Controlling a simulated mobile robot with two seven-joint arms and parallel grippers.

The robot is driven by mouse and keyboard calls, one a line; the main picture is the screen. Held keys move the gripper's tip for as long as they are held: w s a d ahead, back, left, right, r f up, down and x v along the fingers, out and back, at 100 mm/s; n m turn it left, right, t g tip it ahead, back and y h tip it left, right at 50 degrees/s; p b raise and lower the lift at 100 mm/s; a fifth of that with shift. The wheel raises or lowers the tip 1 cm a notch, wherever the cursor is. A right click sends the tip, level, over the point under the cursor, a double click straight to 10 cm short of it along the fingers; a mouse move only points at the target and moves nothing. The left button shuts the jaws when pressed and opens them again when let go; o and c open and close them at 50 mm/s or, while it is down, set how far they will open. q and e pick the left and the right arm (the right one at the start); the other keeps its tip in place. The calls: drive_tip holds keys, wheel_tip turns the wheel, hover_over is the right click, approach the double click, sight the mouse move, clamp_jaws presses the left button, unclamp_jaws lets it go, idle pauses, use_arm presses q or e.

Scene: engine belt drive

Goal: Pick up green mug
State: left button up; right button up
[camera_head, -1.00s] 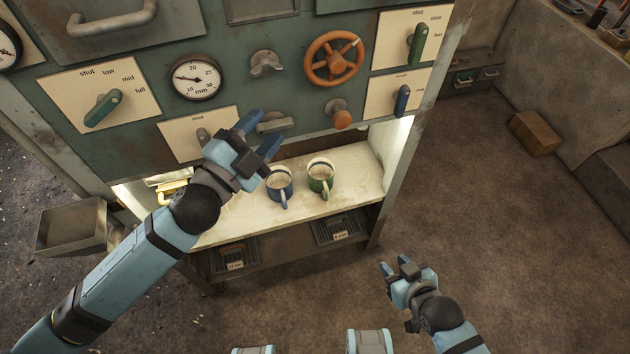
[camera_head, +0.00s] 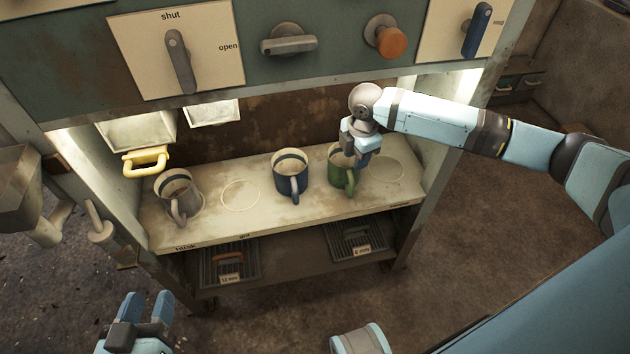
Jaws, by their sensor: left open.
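The green mug (camera_head: 338,178) stands upright on the pale shelf (camera_head: 260,224), right of the blue mug (camera_head: 287,184), with its handle toward me. My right gripper (camera_head: 359,158) points down over the right side of the green mug, at its rim, and hides part of the opening. I cannot tell whether its fingers touch or close on the mug. My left gripper (camera_head: 142,308) is open and empty at the lower left, well away from the mugs.
A grey mug (camera_head: 172,187) stands at the left of the shelf, near a yellow handle (camera_head: 146,160). Two empty ring marks show on the shelf. The panel with a shut/open lever (camera_head: 180,62) overhangs the back. Slotted trays (camera_head: 230,262) sit below.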

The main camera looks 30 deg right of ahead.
sight(346, 173)
drive_tip(key=f+b, duration=0.1)
drive_tip(key=f, duration=0.1)
drive_tip(key=w+f+b, duration=0.1)
drive_tip(key=f, duration=0.1)
drive_tip(key=f+b, duration=0.1)
drive_tip(key=f, duration=0.1)
drive_tip(key=shift+w+d+f, duration=0.2)
drive_tip(key=shift+d+f, duration=0.1)
drive_tip(key=shift+d, duration=0.05)
drive_tip(key=shift+f+b, duration=0.25)
drive_tip(key=shift+b, duration=0.05)
use_arm(q)
drive_tip(key=r+t, duration=0.1)
drive_tip(key=d+r+t+h, duration=0.1)
drive_tip(key=r, duration=0.1)
drive_tip(key=r+h, duration=0.1)
drive_tip(key=r, duration=0.1)
drive_tip(key=shift+s+d+r+t, duration=0.15)
drive_tip(key=shift+s+d+t, duration=0.15)
drive_tip(key=shift+t, duration=0.1)
use_arm(e)
clamp_jaws()
